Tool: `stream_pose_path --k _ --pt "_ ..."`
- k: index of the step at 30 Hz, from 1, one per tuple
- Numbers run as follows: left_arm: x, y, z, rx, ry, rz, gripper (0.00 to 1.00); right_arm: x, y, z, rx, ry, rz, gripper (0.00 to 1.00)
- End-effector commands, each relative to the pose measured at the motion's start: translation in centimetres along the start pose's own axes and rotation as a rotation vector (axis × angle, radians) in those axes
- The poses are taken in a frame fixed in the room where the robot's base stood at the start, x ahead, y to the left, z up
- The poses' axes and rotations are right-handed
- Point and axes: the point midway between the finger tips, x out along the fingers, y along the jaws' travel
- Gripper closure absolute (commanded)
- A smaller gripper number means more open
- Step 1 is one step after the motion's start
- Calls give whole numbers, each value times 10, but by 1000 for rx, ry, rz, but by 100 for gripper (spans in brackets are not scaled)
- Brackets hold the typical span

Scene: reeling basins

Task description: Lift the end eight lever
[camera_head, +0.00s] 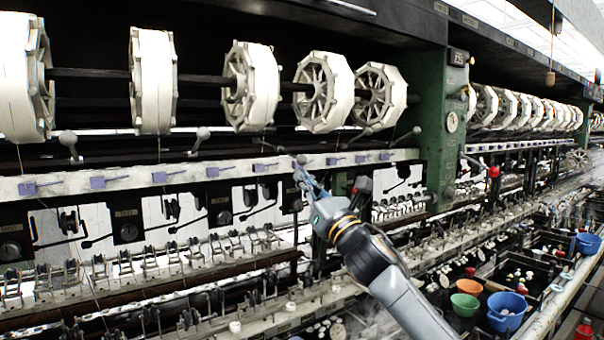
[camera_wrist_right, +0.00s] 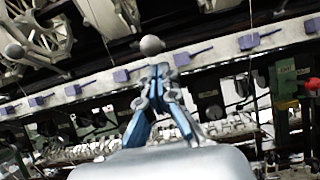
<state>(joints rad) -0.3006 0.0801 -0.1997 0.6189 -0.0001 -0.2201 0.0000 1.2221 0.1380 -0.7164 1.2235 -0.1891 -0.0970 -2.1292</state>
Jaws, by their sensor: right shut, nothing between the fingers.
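Several ball-ended levers stick out along the reeling machine above a pale rail. One grey ball-ended lever (camera_head: 302,160) is right at the tip of my right gripper (camera_head: 298,172); no visible label tells me whether it is the end eight lever. In the right wrist view a grey lever ball (camera_wrist_right: 151,45) sits just above the blue and grey fingertips of my right gripper (camera_wrist_right: 158,72). These fingers are together with nothing between them. I cannot tell whether they touch the lever. My left gripper is not in view.
White reels (camera_head: 323,92) hang above the pale rail (camera_head: 110,178) with its purple clips. A green post (camera_head: 445,130) stands right of the gripper. A red knob (camera_head: 493,172) sticks out farther right. Basins with a blue bowl (camera_head: 507,312) and an orange bowl (camera_head: 469,287) lie at lower right.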

Motion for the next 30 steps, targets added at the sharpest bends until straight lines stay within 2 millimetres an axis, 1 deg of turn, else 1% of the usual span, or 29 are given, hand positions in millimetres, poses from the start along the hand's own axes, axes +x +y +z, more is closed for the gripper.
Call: stream_pose_path --k 1,6,16,24,30 --pt "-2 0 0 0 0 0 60 4 0 1 0 -1 1 100" --pt "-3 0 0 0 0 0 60 10 1 0 0 0 1 100" --pt "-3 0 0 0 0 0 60 10 0 0 0 0 1 100" --pt "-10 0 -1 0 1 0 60 15 0 9 -1 0 1 100" --pt "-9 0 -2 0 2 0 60 15 0 9 0 0 1 100"
